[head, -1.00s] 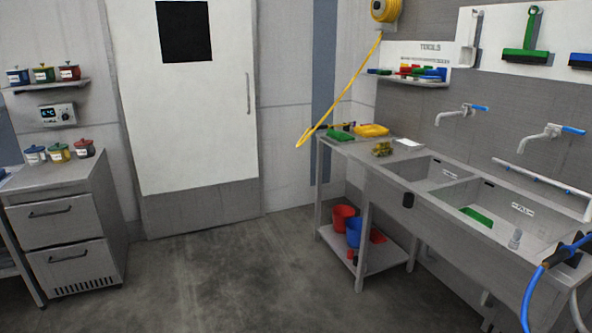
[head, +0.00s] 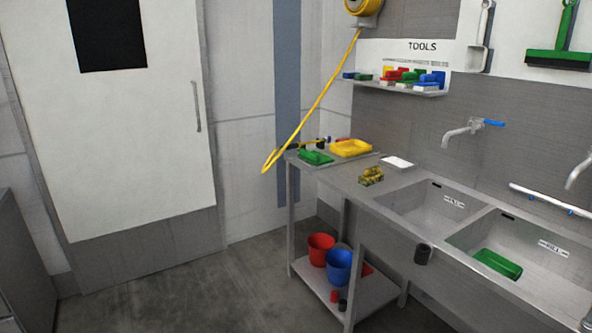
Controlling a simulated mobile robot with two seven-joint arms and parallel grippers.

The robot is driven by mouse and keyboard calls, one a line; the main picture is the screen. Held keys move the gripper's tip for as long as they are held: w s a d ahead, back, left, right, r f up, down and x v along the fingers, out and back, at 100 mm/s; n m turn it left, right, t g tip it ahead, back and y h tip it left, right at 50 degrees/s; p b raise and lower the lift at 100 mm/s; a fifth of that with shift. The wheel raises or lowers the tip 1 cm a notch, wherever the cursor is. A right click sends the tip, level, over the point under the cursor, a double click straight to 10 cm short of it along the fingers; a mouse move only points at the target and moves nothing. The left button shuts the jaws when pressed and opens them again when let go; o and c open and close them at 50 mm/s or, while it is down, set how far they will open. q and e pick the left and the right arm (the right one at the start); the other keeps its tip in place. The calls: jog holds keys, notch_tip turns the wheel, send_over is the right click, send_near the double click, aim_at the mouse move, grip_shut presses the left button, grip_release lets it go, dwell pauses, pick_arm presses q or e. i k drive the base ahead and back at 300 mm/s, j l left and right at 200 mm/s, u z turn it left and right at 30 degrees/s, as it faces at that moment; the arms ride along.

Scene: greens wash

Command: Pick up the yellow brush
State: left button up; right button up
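Several small coloured brush-like items sit on the tools shelf (head: 385,86) on the back wall, in blue, green, red and yellow. A small yellow item (head: 388,70) at the back of that row may be the yellow brush; it is partly hidden by the others and too small to tell for sure. Neither of my grippers is in the head view.
A steel sink counter (head: 335,180) runs along the right, with a yellow tray (head: 350,147), a green item (head: 316,157) and a yellow-and-dark item (head: 371,175). Red (head: 319,248) and blue (head: 339,265) buckets stand below. A yellow hose (head: 320,100) hangs at the counter's left end. Floor ahead is clear.

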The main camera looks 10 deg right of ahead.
aim_at(372, 175)
jog(key=i+j, duration=0.1)
jog(key=i, duration=1.3)
jog(key=i+z, duration=0.45)
jog(key=i+j+z, duration=0.3)
jog(key=i+z, duration=0.15)
jog(key=i, duration=0.1)
